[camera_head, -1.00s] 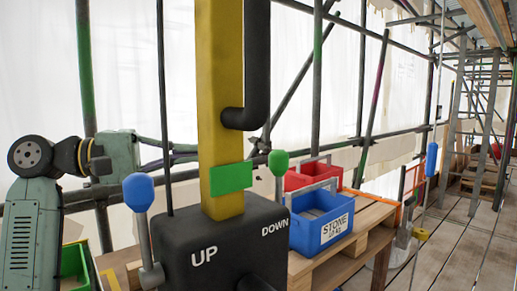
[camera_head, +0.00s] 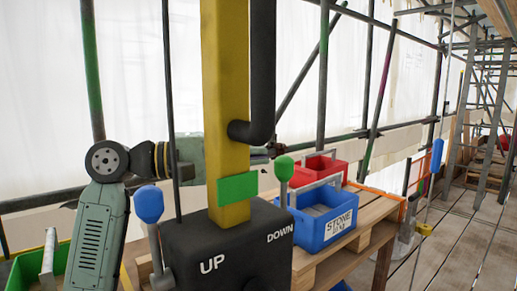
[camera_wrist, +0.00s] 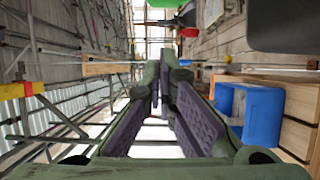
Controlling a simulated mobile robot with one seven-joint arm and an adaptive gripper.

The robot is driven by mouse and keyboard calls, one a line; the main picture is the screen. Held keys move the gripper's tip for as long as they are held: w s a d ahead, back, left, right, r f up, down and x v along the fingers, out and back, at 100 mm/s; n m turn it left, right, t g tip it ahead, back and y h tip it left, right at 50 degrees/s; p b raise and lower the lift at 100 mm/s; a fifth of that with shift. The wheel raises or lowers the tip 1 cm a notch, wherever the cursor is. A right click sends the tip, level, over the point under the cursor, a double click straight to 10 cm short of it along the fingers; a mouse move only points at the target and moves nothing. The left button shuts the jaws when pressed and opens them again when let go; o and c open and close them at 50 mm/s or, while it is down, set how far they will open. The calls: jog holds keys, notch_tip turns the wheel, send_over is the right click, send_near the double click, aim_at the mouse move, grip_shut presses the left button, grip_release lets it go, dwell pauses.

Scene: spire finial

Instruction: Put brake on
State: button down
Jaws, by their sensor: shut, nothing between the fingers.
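A black control box (camera_head: 215,255) marked UP and DOWN stands at the foot of a yellow post in the head view. A lever with a blue knob (camera_head: 149,205) rises at its left, and a lever with a green knob (camera_head: 284,168) rises at its right. I cannot tell which of them is the brake. My arm reaches rightward behind the post. My gripper (camera_wrist: 168,75) is shut and empty in the wrist view, its tips apart from any lever.
The blue bin also shows in the wrist view (camera_wrist: 262,115). Scaffold poles run behind. The plank walkway (camera_head: 450,240) at right is mostly clear.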

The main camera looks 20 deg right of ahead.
aim_at(283, 195)
jog(key=shift+s+d+p, duration=0.1)
jog(key=shift+s+p, duration=0.2)
jog(key=shift+s, duration=1.1)
